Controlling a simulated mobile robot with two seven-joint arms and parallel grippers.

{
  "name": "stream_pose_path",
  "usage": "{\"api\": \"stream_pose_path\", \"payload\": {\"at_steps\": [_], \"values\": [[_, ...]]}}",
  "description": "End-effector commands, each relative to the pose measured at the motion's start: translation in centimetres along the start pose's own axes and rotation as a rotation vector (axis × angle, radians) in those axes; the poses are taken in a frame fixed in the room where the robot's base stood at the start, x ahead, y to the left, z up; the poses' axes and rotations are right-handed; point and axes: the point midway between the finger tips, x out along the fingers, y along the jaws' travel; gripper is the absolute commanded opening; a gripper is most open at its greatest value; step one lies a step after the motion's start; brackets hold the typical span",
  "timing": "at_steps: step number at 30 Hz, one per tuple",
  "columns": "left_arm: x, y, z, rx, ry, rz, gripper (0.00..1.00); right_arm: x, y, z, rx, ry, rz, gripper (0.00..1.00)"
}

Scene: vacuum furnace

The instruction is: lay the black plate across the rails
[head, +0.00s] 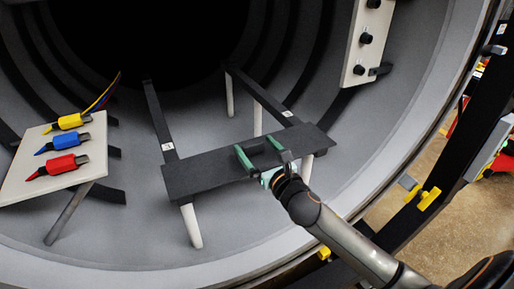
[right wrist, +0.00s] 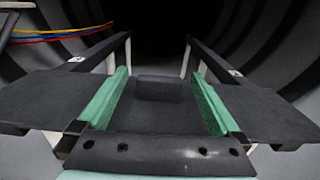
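The long black plate (head: 212,172) lies across the front ends of the two dark rails and appears to rest on them. The left rail (head: 157,118) and right rail (head: 262,98) run back into the chamber on white posts. My right gripper (head: 259,152) is at the plate's middle, its green fingers apart. In the right wrist view, the gripper (right wrist: 160,98) has a small dark raised block (right wrist: 158,88) between its fingers, with gaps on both sides. The plate (right wrist: 40,100) extends past both fingers there. My left gripper is not in view.
A white panel (head: 88,175) with yellow, blue and red connectors stands at the left. A white panel with black knobs (head: 366,38) is at the upper right. The round chamber wall (head: 370,150) curves around the rails. Free space lies behind the plate, between the rails.

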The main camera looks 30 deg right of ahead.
Motion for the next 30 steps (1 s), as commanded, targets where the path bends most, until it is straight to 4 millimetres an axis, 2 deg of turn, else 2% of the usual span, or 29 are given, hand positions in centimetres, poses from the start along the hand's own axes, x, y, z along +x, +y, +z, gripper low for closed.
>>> {"api": "stream_pose_path", "payload": {"at_steps": [6,10,24,30], "values": [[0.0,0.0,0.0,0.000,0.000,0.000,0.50,-0.2,0.0,-0.7,0.001,0.014,-0.002,1.00],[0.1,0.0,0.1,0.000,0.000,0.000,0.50,-1.2,0.0,-0.6,0.001,0.012,-0.002,1.00],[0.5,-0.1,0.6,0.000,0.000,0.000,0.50,-9.2,0.0,-0.4,0.000,0.007,0.000,1.00],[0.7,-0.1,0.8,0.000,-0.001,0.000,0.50,-11.5,0.0,-0.2,0.000,0.004,0.000,1.00]]}}
